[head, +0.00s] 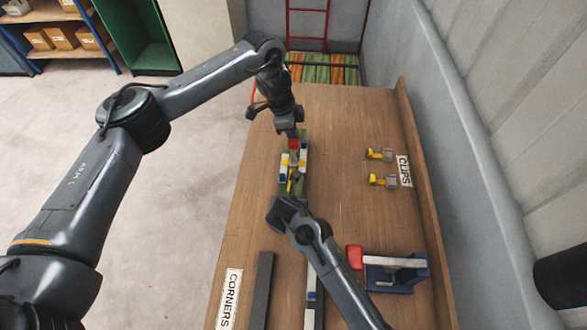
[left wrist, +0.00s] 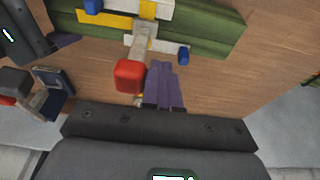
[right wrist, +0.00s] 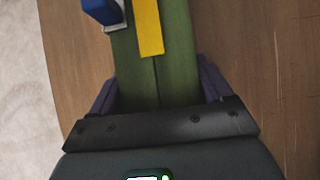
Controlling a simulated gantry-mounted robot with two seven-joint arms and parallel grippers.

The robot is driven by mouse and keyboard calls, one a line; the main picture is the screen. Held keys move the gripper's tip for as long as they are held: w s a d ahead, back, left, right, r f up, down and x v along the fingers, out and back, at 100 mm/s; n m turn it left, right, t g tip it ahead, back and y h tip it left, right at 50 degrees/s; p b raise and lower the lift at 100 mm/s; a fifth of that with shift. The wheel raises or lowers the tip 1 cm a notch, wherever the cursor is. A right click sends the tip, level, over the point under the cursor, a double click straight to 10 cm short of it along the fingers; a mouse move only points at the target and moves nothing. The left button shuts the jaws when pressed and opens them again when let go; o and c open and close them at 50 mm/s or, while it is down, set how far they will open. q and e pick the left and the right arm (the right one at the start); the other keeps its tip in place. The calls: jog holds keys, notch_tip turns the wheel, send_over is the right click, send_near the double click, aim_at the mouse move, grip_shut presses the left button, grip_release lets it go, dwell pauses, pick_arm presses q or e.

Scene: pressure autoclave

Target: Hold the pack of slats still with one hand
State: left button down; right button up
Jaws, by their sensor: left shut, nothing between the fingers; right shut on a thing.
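The pack of green slats (right wrist: 180,60) lies lengthwise on the wooden table, with a yellow strip (right wrist: 149,27) on top and white and blue pieces across it. My right gripper (right wrist: 160,90) is shut on the near end of the pack, with one purple finger on each side. My left gripper (head: 293,137) is at the far end of the pack; its purple fingers (left wrist: 164,70) are shut together and empty. They are beside a red handle (left wrist: 129,76) on a grey metal arm at the pack. My arms partly cover the pack in the head view.
Two yellow-and-grey clips (head: 382,180) lie at the right beside a label (head: 404,171). A blue fixture (head: 388,274) with a red knob stands near right. A dark bar (head: 262,290) lies near the CORNERS label (head: 229,298). A raised wooden edge (head: 420,170) borders the table's right side.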

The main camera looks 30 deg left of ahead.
aim_at(291, 143)
pick_arm(q)
jog(key=shift+s+d+f, duration=0.15)
jog(key=shift+s+d, duration=0.3)
jog(key=shift+s, duration=0.4)
jog(key=shift+s+d+f, duration=0.1)
jog(key=shift+s+d, duration=0.3)
jog(key=shift+s, duration=0.45)
jog(key=shift+w+a+r, duration=0.15)
jog(key=shift+w+a, duration=0.25)
jog(key=shift+w, duration=0.35)
jog(key=shift+w+a+r, duration=0.1)
jog(key=shift+w+a, duration=0.3)
jog(key=shift+w, duration=0.35)
jog(key=shift+w+a+r, duration=0.15)
jog(key=shift+w+a, duration=0.25)
jog(key=shift+w, duration=0.35)
jog(key=d+v, duration=0.1)
jog(key=v, duration=0.6)
jog(key=shift+w+r, duration=0.6)
jog(key=shift+w, duration=0.2)
pick_arm(e)
jog(key=o, duration=1.1)
